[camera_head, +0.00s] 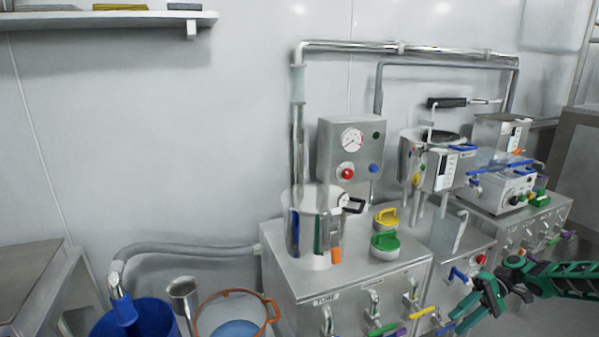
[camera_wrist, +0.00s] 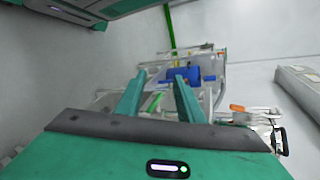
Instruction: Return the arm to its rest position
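My green and black arm (camera_head: 565,280) reaches in from the right edge in the head view. My gripper (camera_head: 462,314) is low at the right, in front of the steel cabinets. In the wrist view its two teal fingers stand apart with nothing held between them, so my gripper (camera_wrist: 160,80) is open. Beyond the fingers, a blue part (camera_wrist: 182,74) and clear and steel equipment show, apart from the fingers as far as I can tell.
A steel cabinet (camera_head: 290,290) with valve handles carries a steel vessel (camera_head: 318,235), a yellow-handled lid (camera_head: 386,217) and a green-handled lid (camera_head: 385,243). A gauge box (camera_head: 335,145) is behind. A blue bin (camera_head: 135,322) and an orange-rimmed container (camera_head: 270,302) stand at lower left.

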